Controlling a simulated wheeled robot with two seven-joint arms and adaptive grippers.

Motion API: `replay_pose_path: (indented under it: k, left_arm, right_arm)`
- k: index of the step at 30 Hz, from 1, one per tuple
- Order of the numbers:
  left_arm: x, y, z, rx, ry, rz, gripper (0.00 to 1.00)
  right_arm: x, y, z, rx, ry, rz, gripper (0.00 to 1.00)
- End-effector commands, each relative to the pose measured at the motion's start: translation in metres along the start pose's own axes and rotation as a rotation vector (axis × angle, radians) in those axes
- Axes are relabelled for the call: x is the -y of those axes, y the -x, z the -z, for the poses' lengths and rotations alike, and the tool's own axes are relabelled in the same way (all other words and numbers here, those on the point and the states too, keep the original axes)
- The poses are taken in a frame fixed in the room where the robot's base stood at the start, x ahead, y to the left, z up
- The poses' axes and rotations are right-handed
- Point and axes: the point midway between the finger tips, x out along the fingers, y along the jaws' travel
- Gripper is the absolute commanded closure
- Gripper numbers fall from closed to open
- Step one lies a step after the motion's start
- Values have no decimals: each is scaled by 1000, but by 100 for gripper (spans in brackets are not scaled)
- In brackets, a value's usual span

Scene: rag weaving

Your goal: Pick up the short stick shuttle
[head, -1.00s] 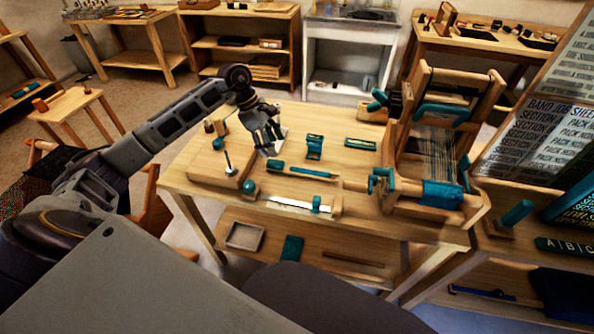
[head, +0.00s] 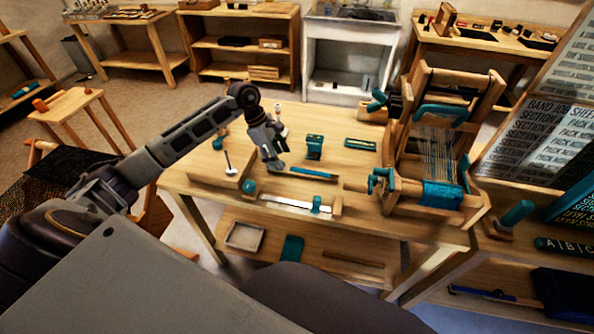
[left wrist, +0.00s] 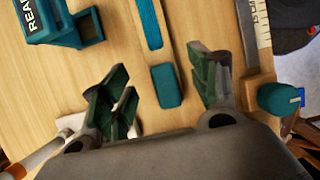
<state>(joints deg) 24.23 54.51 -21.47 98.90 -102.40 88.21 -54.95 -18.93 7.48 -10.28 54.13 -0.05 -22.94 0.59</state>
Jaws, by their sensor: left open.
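A slim wood-and-teal stick, which looks like the short stick shuttle (head: 313,172), lies flat on the wooden table. In the left wrist view, the stick (left wrist: 149,25) runs down from the top edge, with a teal end piece (left wrist: 167,87) below it. My left gripper (head: 272,164) is over the stick's left end and hides that end in the head view. In the left wrist view, the open gripper (left wrist: 163,88) has one green-padded finger on each side of the teal end, with nothing held. My right gripper is not in view.
A teal lettered block (head: 314,147) stands just behind the stick. A white ruled bar (head: 290,206) lies in front of it. An upright peg (head: 228,163) stands to the left, and the loom (head: 437,140) is at the right. Some table surface between them is bare.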

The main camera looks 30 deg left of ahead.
Motion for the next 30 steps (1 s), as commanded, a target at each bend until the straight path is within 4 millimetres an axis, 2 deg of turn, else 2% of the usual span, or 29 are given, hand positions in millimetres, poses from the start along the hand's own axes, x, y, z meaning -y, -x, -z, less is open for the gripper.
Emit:
replay_pose_path:
  k: [3, 9, 25, 26, 30]
  left_arm:
    - [2, -14, 1, 2, 1, 3, 39]
    - [1, -31, 2, 0, 0, 1, 39]
    - [1, -34, 2, -1, 0, 0, 39]
    - [1, -34, 2, -1, 0, 0, 41]
    - [1, -34, 2, -1, 0, 0, 59]
  right_arm:
    - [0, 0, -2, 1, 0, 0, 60]
    - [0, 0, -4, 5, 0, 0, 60]
    - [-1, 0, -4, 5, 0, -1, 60]
    - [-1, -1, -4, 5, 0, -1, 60]
    - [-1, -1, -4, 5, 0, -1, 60]
